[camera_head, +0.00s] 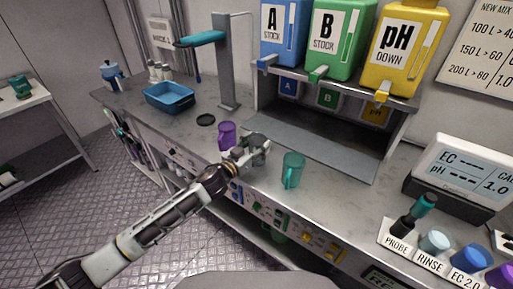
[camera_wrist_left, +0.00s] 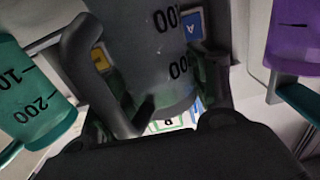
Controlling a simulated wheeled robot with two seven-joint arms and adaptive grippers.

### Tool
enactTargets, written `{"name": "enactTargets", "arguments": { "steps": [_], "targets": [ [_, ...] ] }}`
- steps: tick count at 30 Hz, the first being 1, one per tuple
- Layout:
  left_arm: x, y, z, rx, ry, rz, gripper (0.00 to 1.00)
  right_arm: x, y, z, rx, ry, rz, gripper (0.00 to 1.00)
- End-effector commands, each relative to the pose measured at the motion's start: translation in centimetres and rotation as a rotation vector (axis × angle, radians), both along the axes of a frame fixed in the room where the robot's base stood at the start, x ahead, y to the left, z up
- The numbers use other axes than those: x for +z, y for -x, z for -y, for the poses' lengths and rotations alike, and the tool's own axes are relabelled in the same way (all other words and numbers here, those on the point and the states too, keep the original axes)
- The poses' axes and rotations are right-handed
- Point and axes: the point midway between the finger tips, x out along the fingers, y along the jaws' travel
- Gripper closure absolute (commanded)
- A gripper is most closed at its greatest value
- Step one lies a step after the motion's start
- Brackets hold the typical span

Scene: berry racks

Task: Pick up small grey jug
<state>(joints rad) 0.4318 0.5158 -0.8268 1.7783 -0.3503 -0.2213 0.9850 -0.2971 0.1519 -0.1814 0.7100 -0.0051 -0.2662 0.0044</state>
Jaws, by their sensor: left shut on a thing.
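The small grey jug (camera_head: 258,140) stands on or just above the bench between a purple jug (camera_head: 226,131) and a teal jug (camera_head: 293,167). My left gripper (camera_head: 247,153) is shut on the grey jug from the near side and hides part of it. In the left wrist view the grey jug (camera_wrist_left: 145,40) fills the middle, with its number marks and handle showing. The gripper fingers (camera_wrist_left: 172,98) lie on either side of its lower part. Whether the jug's base touches the bench cannot be told. My right gripper is not in view.
The teal jug (camera_wrist_left: 30,95) and purple jug (camera_wrist_left: 295,40) stand close on either side. Behind are a dispenser shelf (camera_head: 330,145) and a grey stand (camera_head: 228,75). A blue tray (camera_head: 170,98) is at the left; labelled cups (camera_head: 435,241) are at the right.

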Motion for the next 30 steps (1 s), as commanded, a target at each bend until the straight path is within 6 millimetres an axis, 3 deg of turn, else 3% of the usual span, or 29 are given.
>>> {"name": "enactTargets", "arguments": {
  "steps": [10,19,30],
  "targets": [
    [3.9,-0.1,0.0,-0.001,0.001,0.004,0.65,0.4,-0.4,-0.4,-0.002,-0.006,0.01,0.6],
    [8.2,0.0,0.0,-0.001,0.0,0.004,0.65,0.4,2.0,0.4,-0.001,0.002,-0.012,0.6],
    [9.8,0.0,0.0,-0.001,0.0,0.001,0.65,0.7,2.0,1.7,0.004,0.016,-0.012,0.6]
  ]
}}
